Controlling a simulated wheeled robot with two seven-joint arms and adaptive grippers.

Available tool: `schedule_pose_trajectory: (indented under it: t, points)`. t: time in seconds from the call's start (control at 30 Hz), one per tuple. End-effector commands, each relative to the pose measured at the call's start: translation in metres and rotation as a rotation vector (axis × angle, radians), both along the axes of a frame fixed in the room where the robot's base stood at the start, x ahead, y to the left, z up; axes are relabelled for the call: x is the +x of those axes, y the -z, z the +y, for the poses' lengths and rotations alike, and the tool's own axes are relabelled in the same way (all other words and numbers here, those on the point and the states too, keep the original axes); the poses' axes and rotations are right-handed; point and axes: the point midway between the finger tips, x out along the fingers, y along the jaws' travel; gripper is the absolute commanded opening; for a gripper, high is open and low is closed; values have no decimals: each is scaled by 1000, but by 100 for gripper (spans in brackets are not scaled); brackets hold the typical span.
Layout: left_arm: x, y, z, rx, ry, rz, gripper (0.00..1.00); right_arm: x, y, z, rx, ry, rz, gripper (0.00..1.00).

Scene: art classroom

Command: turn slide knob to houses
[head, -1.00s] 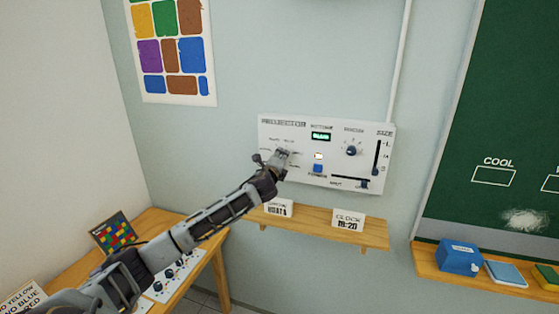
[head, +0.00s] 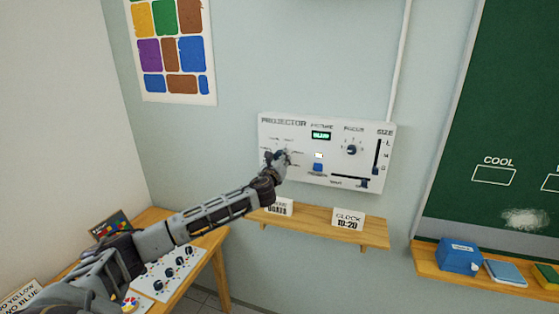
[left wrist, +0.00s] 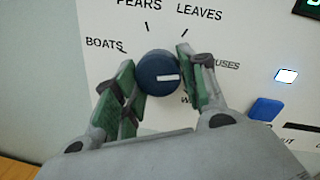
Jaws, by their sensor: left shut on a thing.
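The white projector panel (head: 335,182) hangs on the wall. Its dark blue round slide knob (left wrist: 157,68) shows in the left wrist view, with labels PEARS, LEAVES and BOATS around it. A label to the right is partly covered and reads "USES" (left wrist: 225,65); another, below right, shows only its first letters. The knob's white mark points right, roughly toward "USES". My left gripper (head: 277,157) is at the panel's left part, and its green-padded fingers (left wrist: 160,82) are shut on the knob from both sides. In the head view it hides the knob. My right gripper is out of view.
The panel also has a focus knob (head: 352,149), a blue button (head: 318,167) and sliders. A wooden shelf (head: 325,230) with two cards is below. A table (head: 206,262) with a dial board is lower left. A chalkboard (head: 515,110) is at right.

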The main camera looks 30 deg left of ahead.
Motion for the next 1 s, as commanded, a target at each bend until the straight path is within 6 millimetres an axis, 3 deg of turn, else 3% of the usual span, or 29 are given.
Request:
schedule_pose_trajectory:
  t: [0.47,0.5,0.63,1.0]
  points:
    - [0,2,-1,16,0,8,18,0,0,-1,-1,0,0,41]
    - [0,2,-1,16,0,8,47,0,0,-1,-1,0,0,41]
    - [0,2,0,16,1,6,63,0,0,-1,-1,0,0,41]
    - [0,1,0,16,0,5,63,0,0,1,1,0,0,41]
